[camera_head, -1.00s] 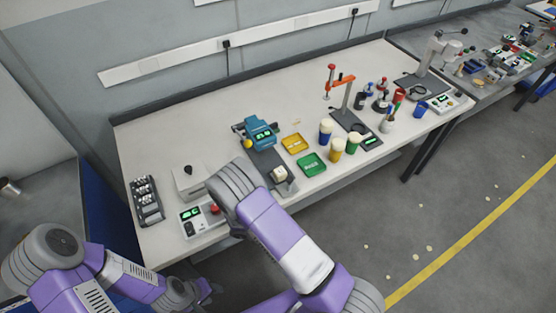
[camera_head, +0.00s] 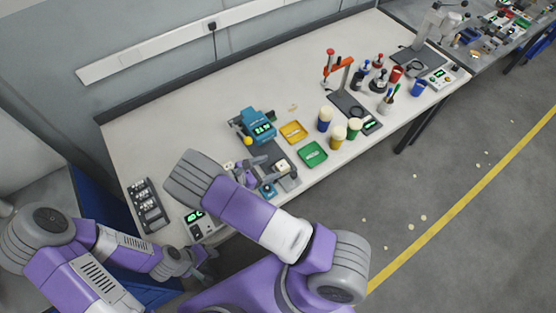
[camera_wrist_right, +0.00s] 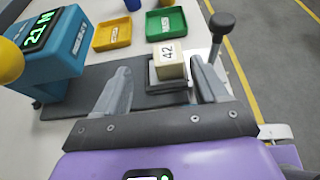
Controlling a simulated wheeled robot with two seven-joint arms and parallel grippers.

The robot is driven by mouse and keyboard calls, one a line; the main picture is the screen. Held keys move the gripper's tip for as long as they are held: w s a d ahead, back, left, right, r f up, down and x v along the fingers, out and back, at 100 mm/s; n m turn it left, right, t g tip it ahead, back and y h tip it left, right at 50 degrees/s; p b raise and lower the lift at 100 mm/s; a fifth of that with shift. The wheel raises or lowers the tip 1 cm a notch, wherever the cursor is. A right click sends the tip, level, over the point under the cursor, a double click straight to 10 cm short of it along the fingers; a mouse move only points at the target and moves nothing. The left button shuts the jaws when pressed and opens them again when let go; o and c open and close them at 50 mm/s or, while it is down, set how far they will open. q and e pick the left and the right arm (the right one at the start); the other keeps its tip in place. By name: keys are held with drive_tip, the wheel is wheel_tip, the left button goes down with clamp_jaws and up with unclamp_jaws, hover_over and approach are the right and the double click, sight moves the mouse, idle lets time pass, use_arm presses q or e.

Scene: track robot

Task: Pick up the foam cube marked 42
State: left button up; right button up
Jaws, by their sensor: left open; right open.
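The foam cube marked 42 is pale cream with a dark "42" on its side in the right wrist view (camera_wrist_right: 170,58). It sits on a small dark platform (camera_wrist_right: 168,86) on the bench, and also shows small in the head view (camera_head: 283,165). My right gripper (camera_wrist_right: 161,70) is open, with one finger to the cube's left and one to its right. The fingertips are close in front of the cube, and I see no contact. The right gripper also shows in the head view (camera_head: 273,170). My left gripper (camera_head: 205,262) hangs low in front of the bench, away from the cube.
A blue device with a green display (camera_wrist_right: 55,45) stands left of the cube. A yellow tray (camera_wrist_right: 112,34) and a green tray (camera_wrist_right: 166,22) lie behind it. A dark-knobbed lever (camera_wrist_right: 221,25) rises close to the right finger. Several capped cups stand further right on the bench.

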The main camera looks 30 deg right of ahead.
sight(282, 165)
drive_tip(key=x, duration=0.4)
drive_tip(key=s+x, duration=0.1)
drive_tip(key=x, duration=0.1)
drive_tip(key=shift+d+p, duration=0.3)
drive_tip(key=shift+s, duration=0.1)
drive_tip(key=c, duration=1)
drive_tip(key=shift+c, duration=0.2)
